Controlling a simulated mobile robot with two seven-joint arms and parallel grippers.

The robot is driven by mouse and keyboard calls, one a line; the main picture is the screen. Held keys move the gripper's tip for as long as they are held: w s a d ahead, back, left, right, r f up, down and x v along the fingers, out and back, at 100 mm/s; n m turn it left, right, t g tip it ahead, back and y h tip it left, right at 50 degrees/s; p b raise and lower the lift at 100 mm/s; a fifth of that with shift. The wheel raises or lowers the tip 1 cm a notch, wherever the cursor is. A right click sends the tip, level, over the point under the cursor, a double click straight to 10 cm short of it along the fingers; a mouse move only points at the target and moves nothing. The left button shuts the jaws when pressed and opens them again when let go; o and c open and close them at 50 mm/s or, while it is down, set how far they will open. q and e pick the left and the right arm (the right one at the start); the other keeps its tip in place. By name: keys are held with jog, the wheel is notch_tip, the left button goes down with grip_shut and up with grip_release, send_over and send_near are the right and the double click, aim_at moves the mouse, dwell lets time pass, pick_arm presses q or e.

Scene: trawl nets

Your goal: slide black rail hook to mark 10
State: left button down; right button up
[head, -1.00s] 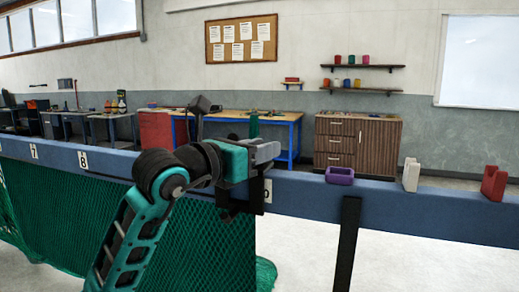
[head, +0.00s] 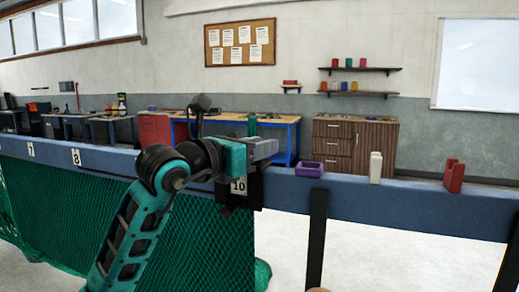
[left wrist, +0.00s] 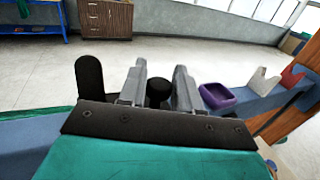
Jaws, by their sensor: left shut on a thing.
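The black rail hook (head: 256,190) hangs over the blue rail (head: 400,203). My left gripper (head: 262,150) is shut on the hook's top. In the left wrist view, a black knob (left wrist: 158,92), which seems to be part of the hook, stands between the two grey fingers (left wrist: 158,80). The white mark 10 (head: 239,187) shows on the rail's front face, with black hook parts to its right and below it. Mark 8 (head: 76,157) and mark 7 (head: 31,149) are farther left. My right gripper is not in view.
A purple tray (head: 310,169), a white holder (head: 376,167) and a red holder (head: 454,175) stand on the rail to the right of the hook. Green net (head: 100,210) hangs below the rail. A black post (head: 317,240) stands under it.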

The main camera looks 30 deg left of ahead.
pick_arm(q)
jog(key=shift+d, duration=0.2)
jog(key=c, duration=1)
grip_release()
jog(key=shift+d, duration=0.1)
jog(key=shift+o, duration=0.2)
